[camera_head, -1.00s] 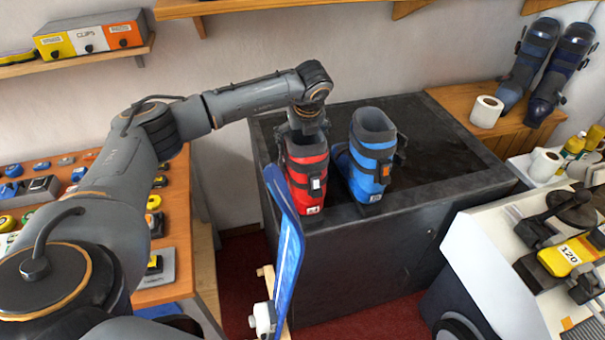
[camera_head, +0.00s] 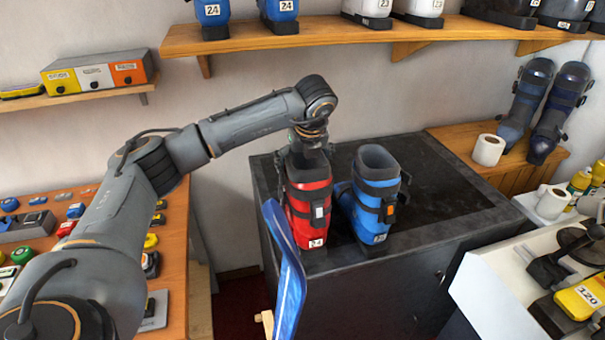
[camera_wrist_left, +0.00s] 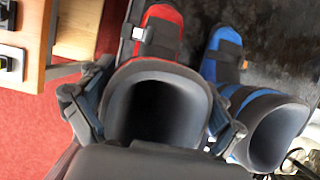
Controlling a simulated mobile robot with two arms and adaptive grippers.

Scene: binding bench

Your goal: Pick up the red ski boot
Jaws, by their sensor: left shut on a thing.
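The red ski boot (camera_head: 309,205), marked 24, is upright near the front left edge of the dark bench. Whether its sole touches the bench or is slightly above it, I cannot tell. My left gripper (camera_head: 309,153) is over the boot's top, shut on its grey cuff. In the left wrist view the gripper's fingers (camera_wrist_left: 155,115) are on either side of the cuff opening, and the boot's red toe (camera_wrist_left: 160,35) shows beyond. My right gripper is not in view.
A blue ski boot (camera_head: 372,200) stands close on the right. The dark bench top (camera_head: 440,195) is clear farther right. A blue ski (camera_head: 290,275) stands in front of the bench's left side. A wooden shelf (camera_head: 370,40) with boots hangs above.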

